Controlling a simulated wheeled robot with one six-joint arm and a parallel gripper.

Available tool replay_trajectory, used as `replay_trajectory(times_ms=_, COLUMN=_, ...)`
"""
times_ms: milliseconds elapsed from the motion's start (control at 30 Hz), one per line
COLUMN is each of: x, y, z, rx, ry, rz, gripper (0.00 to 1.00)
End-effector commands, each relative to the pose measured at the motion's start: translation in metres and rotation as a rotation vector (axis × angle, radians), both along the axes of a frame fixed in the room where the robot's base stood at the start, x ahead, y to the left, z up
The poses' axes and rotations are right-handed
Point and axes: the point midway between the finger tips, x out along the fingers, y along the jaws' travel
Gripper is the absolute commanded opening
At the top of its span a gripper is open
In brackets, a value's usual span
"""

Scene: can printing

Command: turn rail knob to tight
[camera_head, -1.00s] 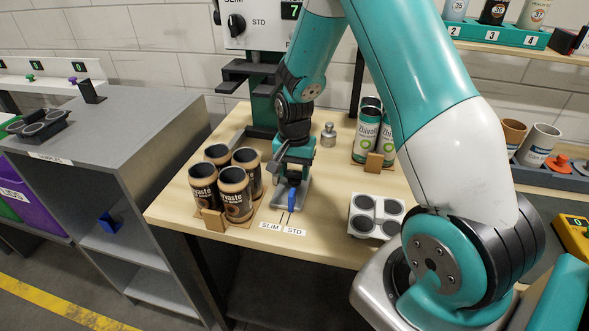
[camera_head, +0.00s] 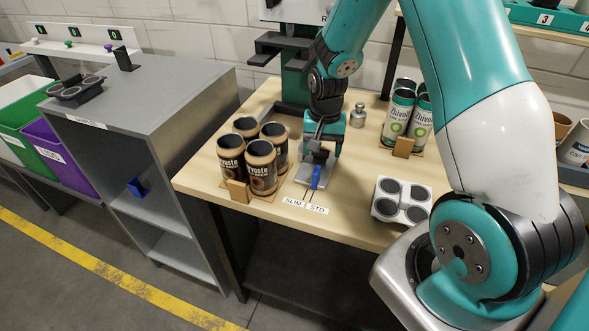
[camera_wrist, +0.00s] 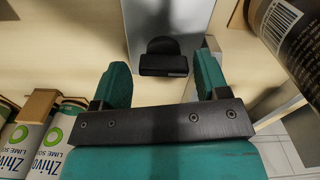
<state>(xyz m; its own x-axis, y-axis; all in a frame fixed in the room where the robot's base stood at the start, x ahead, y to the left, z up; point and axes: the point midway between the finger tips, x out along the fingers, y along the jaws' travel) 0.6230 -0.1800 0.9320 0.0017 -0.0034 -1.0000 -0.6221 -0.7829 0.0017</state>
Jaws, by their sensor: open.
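My gripper (camera_head: 318,152) points down over a grey rail plate (camera_head: 303,176) on the wooden bench. In the wrist view its two teal fingers (camera_wrist: 162,66) are apart and nothing is held between them. A black knob (camera_wrist: 165,62) with a flat bar shows on the grey plate (camera_wrist: 165,15), beyond and between the fingertips. I take it for the rail knob; whether a finger touches it I cannot tell. In the head view my gripper covers that spot. A blue pointer (camera_head: 316,177) sticks out at the plate's front, near the SLIM (camera_head: 293,202) and STD (camera_head: 317,209) labels.
Several dark brown cans (camera_head: 262,168) stand close left of the plate. Green and white cans (camera_head: 398,115) stand at the right, behind a grey holder (camera_head: 399,183) with round pockets. A small metal weight (camera_head: 357,116) stands behind my gripper. A grey cabinet (camera_head: 150,85) is at the left.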

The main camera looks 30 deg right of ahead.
Motion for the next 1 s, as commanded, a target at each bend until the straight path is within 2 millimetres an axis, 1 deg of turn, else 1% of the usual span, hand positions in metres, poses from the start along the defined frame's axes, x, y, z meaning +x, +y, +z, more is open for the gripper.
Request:
replay_trajectory(times_ms=33, x=0.0003, y=0.0034, z=-0.0009, rx=0.007, ry=0.000, rz=0.074, gripper=0.74)
replay_trajectory(times_ms=233, x=0.0002, y=0.0041, z=-0.0013, rx=0.008, ry=-0.001, rz=0.375, gripper=0.74)
replay_trajectory(times_ms=1000, x=-0.0003, y=0.0020, z=-0.0018, rx=0.002, ry=0.003, rz=1.526, gripper=0.74)
